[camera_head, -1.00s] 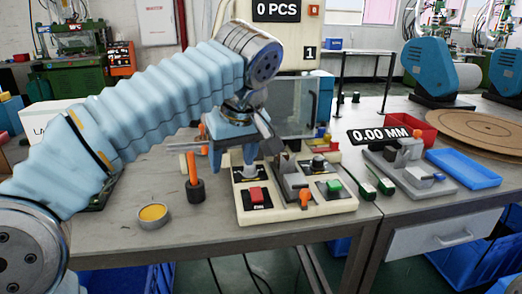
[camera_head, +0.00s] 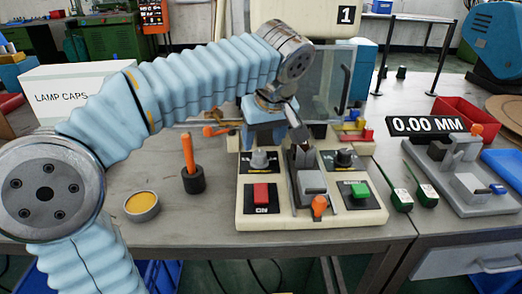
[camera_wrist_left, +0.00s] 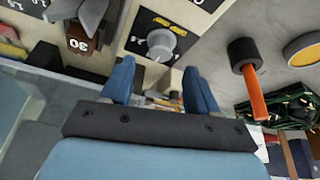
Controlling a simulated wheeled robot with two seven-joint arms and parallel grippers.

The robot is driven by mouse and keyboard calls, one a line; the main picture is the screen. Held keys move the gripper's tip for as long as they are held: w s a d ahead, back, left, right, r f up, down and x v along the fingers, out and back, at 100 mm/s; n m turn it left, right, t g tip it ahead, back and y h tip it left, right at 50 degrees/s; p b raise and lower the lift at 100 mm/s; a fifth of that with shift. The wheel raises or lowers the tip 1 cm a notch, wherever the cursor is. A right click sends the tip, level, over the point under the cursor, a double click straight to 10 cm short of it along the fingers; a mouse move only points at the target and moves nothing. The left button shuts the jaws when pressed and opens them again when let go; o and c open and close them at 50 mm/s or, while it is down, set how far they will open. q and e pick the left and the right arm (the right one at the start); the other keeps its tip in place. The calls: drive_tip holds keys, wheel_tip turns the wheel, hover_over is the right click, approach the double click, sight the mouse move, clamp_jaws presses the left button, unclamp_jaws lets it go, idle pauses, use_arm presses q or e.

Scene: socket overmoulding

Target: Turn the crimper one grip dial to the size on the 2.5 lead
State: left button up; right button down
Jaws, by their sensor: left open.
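The crimper (camera_head: 300,222) is a cream panel on the bench with two dials, a red button, a green button and a grey press in the middle. The grey dial (camera_head: 264,160) is at its back left, and it also shows in the left wrist view (camera_wrist_left: 161,44). A black dial (camera_head: 344,158) is at its back right. My left gripper (camera_wrist_left: 160,85) is open and empty, apart from the grey dial. In the head view it is behind and above that dial. Two green-ended leads (camera_head: 427,195) lie right of the panel; their labels are too small to read.
An orange-handled tool in a black holder (camera_head: 193,180) and a yellow-filled tin (camera_head: 142,205) stand left of the crimper. A gauge with a 0.00 MM display (camera_head: 428,124) and a red tray (camera_head: 465,115) are to the right. A clear screen (camera_head: 330,85) stands behind.

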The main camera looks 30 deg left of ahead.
sight(260, 153)
use_arm(q)
drive_tip(key=x, duration=0.5)
drive_tip(key=shift+a+f, duration=0.1)
drive_tip(key=shift+f, duration=0.1)
drive_tip(key=c, duration=1)
drive_tip(key=shift+c, duration=0.2)
